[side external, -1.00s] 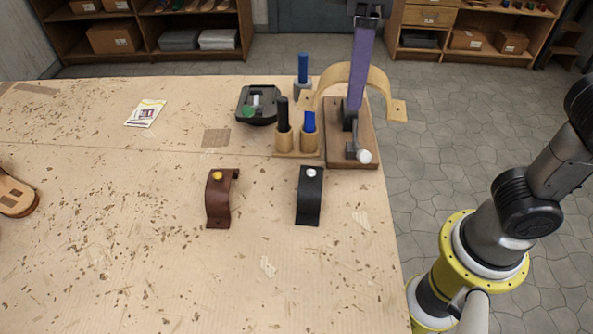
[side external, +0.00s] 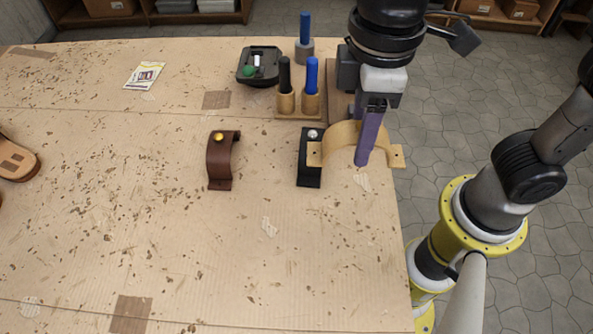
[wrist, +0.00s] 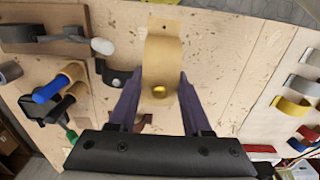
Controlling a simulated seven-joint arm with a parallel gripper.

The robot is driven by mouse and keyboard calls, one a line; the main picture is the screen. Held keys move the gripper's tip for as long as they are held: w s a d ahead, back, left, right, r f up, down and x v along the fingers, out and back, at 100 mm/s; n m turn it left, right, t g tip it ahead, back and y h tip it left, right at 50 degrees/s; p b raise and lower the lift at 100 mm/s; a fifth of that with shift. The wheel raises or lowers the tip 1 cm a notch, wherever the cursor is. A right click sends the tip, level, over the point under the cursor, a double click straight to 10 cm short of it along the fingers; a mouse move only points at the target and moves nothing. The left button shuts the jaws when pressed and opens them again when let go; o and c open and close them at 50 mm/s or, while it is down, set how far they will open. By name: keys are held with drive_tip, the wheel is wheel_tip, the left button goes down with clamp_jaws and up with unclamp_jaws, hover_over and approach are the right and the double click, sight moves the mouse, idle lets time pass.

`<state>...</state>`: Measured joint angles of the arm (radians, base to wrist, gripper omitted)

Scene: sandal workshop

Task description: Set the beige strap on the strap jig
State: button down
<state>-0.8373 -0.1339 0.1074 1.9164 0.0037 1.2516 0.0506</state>
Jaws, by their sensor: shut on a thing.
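The beige strap (side external: 345,133) is a wide arch with flat, holed ends. My gripper (side external: 363,160) has purple fingers shut on the strap's middle, holding it arch up; the strap also shows between the fingers in the wrist view (wrist: 163,60). In the side view its left end overlaps the black curved piece (side external: 309,172); I cannot tell the height between them. A wooden board (side external: 333,75), apparently the strap jig, is mostly hidden behind my gripper. The wrist view shows this board (wrist: 70,14) at upper left, with a lever and white knob (wrist: 103,46).
A brown curved piece (side external: 221,165) with a yellow button stands left of the black one. A holder (side external: 300,112) with black and blue handles and a dark tray (side external: 259,67) are behind. Coloured straps (wrist: 290,105) show at right in the wrist view.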

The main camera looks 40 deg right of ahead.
drive_tip(key=w+a+f, duration=0.1)
drive_tip(key=a+f, duration=0.1)
drive_tip(key=w+a+f, duration=0.1)
drive_tip(key=w+f, duration=0.1)
drive_tip(key=w+a+f, duration=0.2)
drive_tip(key=shift+a+f, duration=0.35)
drive_tip(key=shift+w+a+f, duration=0.1)
drive_tip(key=shift+w+f, duration=0.05)
drive_tip(key=shift+f, duration=0.8)
drive_tip(key=shift+w+a+f, duration=0.1)
drive_tip(key=shift+f, duration=0.8)
drive_tip(key=shift+f, duration=0.2)
drive_tip(key=c, duration=0.6)
unclamp_jaws()
drive_tip(key=shift+r, duration=0.1)
wheel_tip(320, 180, up, 12)
drive_tip(key=shift+r, duration=0.15)
